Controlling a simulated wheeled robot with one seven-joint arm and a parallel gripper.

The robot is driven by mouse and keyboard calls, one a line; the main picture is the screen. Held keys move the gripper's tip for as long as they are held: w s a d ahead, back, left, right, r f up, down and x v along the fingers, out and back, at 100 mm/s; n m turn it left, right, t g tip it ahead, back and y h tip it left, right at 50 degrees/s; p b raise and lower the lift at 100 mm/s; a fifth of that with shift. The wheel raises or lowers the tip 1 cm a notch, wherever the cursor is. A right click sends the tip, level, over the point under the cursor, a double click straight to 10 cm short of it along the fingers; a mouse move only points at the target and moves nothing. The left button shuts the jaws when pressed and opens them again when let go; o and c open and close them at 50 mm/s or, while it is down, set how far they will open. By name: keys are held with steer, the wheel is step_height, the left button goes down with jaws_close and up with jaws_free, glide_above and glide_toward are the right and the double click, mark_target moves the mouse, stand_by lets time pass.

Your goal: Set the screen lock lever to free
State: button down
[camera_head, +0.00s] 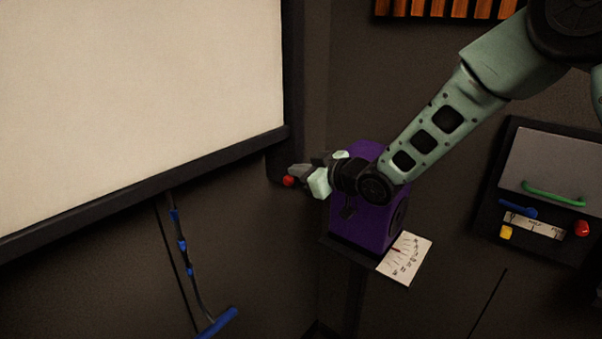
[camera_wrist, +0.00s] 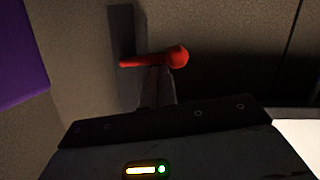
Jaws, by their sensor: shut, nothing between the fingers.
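The screen lock lever is a short red rod with a round red knob (camera_wrist: 178,57). In the wrist view it lies nearly level, with its knob to the right, in front of a dark grey upright plate (camera_wrist: 122,35). In the head view only a bit of its red end (camera_head: 289,181) shows, beside the screen's lower right corner. My gripper (camera_head: 299,172) is shut and empty, with its tips close to the lever. In the wrist view my fingers (camera_wrist: 156,82) are dark and end just below the rod; I cannot tell whether they touch. I see no lever markings.
The pale screen (camera_head: 130,90) fills the upper left. A purple box (camera_head: 365,225) stands on a dark stand behind my wrist, with a paper scale (camera_head: 406,259) beside it. A blue-handled pull (camera_head: 218,322) hangs below the screen. A control panel (camera_head: 550,175) is at right.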

step_height(320, 180, down, 6)
steer(key=w+d+n+t+b, duration=0.1)
steer(key=n+t+b, duration=0.3)
steer(key=b, duration=3.1)
steer(key=n, duration=0.7)
steer(key=shift+w+f+n+h, duration=0.2)
steer(key=shift+n+h, duration=0.1)
steer(key=shift+h, duration=0.1)
steer(key=shift+w+d+r+b, duration=0.1)
steer(key=shift+b, duration=0.4)
